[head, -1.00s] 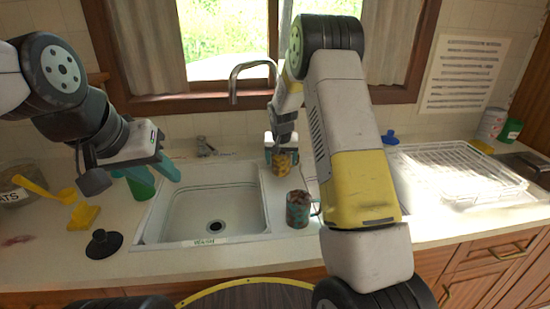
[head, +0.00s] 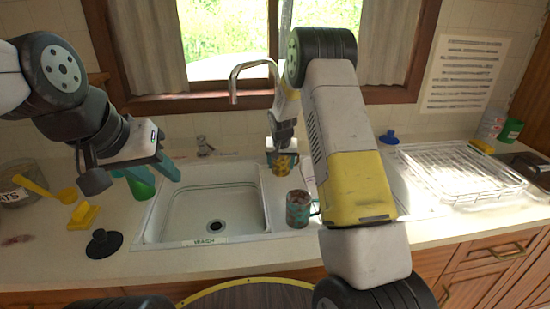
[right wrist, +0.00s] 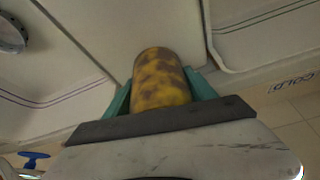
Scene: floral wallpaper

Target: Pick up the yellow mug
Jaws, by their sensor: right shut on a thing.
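The yellow mug (head: 283,165) has brown patches and stands at the right rim of the sink, towards the back. My right gripper (head: 282,158) reaches down over it and is shut on it. In the right wrist view the mug (right wrist: 160,80) sits between the two teal fingers (right wrist: 160,95). Whether its base touches the surface I cannot tell. My left gripper (head: 168,168) is open and empty above the counter left of the sink.
A teal and brown mug (head: 298,208) stands nearer, on the sink's right rim. The white sink basin (head: 212,205) is empty. A wire dish rack (head: 460,172) is at right. A yellow spoon (head: 50,188), a yellow object (head: 83,216) and a black plunger-like piece (head: 103,243) lie at left.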

